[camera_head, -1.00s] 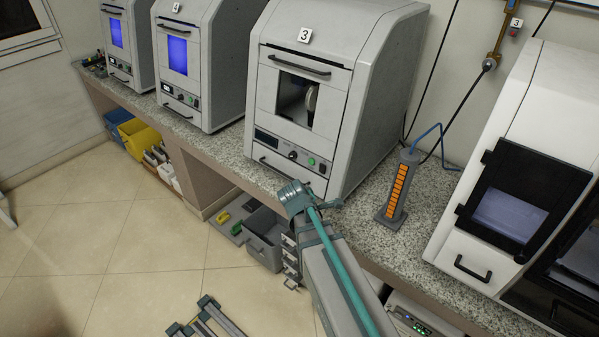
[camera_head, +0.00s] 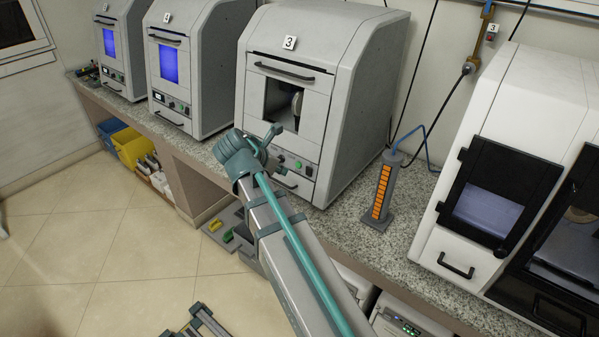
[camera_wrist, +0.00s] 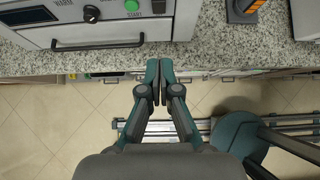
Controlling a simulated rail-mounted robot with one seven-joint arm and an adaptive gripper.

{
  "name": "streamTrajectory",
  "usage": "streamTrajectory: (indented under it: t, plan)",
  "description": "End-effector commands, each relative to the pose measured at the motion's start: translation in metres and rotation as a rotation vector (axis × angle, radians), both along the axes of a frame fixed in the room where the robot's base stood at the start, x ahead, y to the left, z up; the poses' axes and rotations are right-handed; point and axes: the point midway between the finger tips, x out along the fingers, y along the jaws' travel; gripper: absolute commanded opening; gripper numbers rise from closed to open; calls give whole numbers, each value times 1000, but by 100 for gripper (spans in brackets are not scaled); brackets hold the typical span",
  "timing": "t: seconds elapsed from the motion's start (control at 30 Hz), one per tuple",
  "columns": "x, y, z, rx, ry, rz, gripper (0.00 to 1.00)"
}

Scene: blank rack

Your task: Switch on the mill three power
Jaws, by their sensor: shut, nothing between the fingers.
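Mill three (camera_head: 345,75) is the grey machine with a "3" label, standing on the stone counter with a dark window. Its front panel, partly hidden by my arm in the head view, shows in the wrist view with a dark knob (camera_wrist: 91,13), a green button (camera_wrist: 131,5) marked START, and a handle below. A second "3" label (camera_head: 492,28) is on the wall at upper right, above a small switch box (camera_head: 490,37) with a red spot. My gripper (camera_head: 271,136) is shut and empty in front of the mill; its fingertips (camera_wrist: 159,66) are together, apart from the panel.
Two similar mills (camera_head: 190,65) stand to the left. A grey post with orange bars (camera_head: 382,190) stands right of mill three, and a white machine (camera_head: 465,180) is farther right. The counter edge (camera_wrist: 200,58) runs in front. Bins and boxes sit below; the tiled floor is mostly open.

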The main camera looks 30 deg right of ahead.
Motion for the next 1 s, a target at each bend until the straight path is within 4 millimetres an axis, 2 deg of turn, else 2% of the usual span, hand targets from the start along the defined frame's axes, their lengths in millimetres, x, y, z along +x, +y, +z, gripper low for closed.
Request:
streamTrajectory:
  t: [0.27, 0.47, 1.0]
  plan:
    - [0, 0, -1, 1, 0, -1, 0]
    - [4, -8, -9, 1, 1, -2, 0]
    - [31, -64, -75, 3, 2, -4, 0]
